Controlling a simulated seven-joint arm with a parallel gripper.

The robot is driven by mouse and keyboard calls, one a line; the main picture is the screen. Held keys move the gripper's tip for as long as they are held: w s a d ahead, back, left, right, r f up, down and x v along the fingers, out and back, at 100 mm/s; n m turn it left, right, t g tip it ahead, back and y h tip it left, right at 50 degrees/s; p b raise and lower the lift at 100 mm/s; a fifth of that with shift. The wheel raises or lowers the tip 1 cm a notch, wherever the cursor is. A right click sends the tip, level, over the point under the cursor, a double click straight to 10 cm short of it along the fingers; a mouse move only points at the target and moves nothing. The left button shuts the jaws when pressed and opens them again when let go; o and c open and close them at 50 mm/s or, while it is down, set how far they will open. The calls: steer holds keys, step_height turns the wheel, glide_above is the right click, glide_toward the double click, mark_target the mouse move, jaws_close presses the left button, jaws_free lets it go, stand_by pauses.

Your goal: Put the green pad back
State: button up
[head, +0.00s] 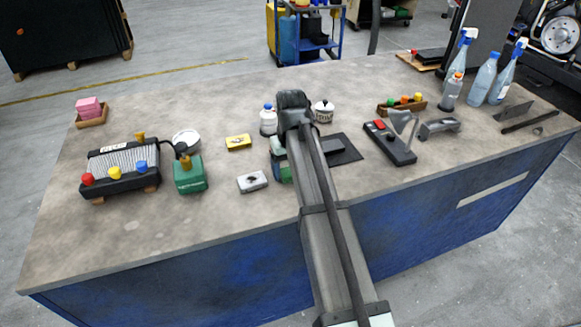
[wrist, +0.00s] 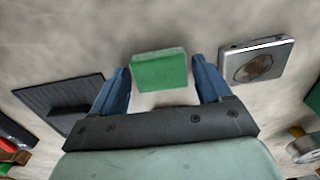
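The green pad (wrist: 160,70) is a small green block lying on the worktop in the wrist view. My gripper (wrist: 162,63) has its two blue fingers on either side of the pad. The fingers are apart, with a narrow gap showing on the right side, so it looks open around the pad. Whether the left finger touches the pad is hard to tell. In the head view my own arm hides most of the gripper. A dark green patch (head: 285,174) shows just left of the arm there, and I cannot tell clearly whether it is the pad.
A black mat with a dark raised part (wrist: 70,104) is on one side, and a silver tin (wrist: 256,62) is close on the other. A green can (head: 189,174), yellow box (head: 238,142), white bottle (head: 268,120) and pink block (head: 89,107) in a tray stand around.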

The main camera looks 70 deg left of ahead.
steer(key=shift+o, duration=0.8)
step_height(320, 180, up, 12)
steer(key=shift+r, duration=0.15)
